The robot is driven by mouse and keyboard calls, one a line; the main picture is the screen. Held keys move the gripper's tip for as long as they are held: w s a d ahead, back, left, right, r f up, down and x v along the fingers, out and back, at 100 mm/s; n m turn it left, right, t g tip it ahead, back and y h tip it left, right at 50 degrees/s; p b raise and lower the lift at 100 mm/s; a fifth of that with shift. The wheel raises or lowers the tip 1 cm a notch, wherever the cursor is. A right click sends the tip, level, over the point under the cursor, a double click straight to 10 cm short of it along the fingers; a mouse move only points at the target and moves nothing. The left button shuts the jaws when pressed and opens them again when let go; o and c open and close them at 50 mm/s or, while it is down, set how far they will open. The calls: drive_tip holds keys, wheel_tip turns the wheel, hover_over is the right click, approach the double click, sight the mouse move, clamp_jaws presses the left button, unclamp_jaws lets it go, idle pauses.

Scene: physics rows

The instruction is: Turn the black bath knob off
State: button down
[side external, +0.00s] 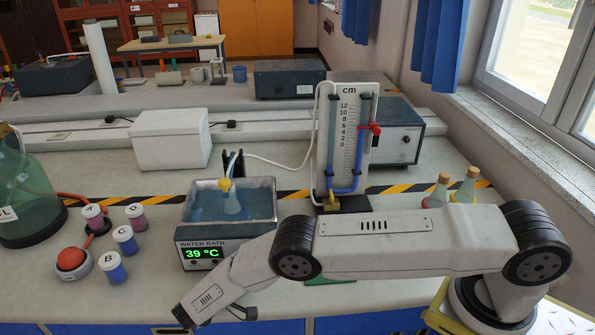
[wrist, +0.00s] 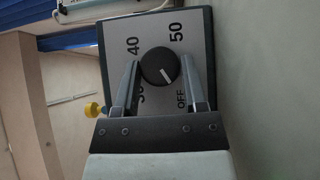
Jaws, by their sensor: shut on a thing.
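The black bath knob (wrist: 158,66) sits on a grey dial plate (wrist: 150,25) marked 30, 40, 50 and OFF in the wrist view. Its white pointer line slants down and right, toward the OFF side of the plate. My gripper (wrist: 160,64) is shut on the knob, one finger on each side. In the side view, the water bath (side external: 200,243) shows a green 39 °C display. My gripper's end is low in front of the bath there, and the knob is hidden from that side.
A flask (side external: 231,203) with a yellow top stands in the bath water. A cm gauge (side external: 347,130) stands behind right, and stoppered flasks (side external: 437,193) stand behind my arm.

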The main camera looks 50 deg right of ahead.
drive_tip(key=shift+w, duration=0.1)
idle(0.3)
drive_tip(key=shift+c, duration=0.7)
unclamp_jaws()
drive_tip(key=shift+a, duration=0.15)
drive_tip(key=shift+a, duration=1.25)
wheel_tip(320, 180, up, 7)
drive_tip(key=shift+r, duration=0.1)
